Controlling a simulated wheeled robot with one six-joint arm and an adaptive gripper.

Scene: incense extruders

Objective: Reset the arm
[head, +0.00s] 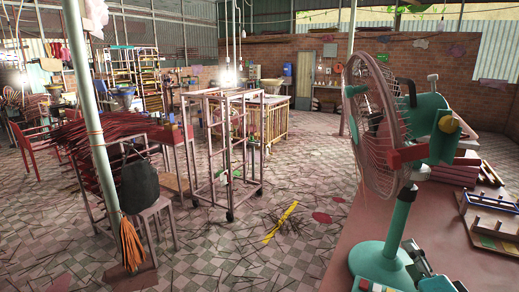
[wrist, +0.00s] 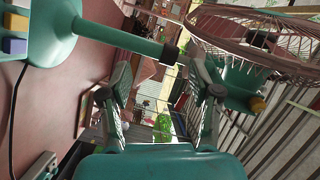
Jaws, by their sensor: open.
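My gripper (wrist: 162,88) is in the wrist view, with its two grey fingers spread apart. It is open, and I see nothing held between the fingers. Its teal body fills the bottom middle of that view. In the head view I cannot clearly pick out the gripper from the teal fan parts. The teal standing fan (head: 397,225) is upright on the table at the right. In the wrist view the fan (wrist: 110,30) lies sideways beyond the fingers, its base at the left and its wire cage at the upper right.
The pink table (head: 335,265) carries stacked boards (head: 455,172) and a wooden rack (head: 490,232) right of the fan. A wheeled metal frame (head: 215,150) stands mid-floor. A post (head: 88,120) and red incense bundles (head: 95,140) are at left. Sticks litter the tiled floor.

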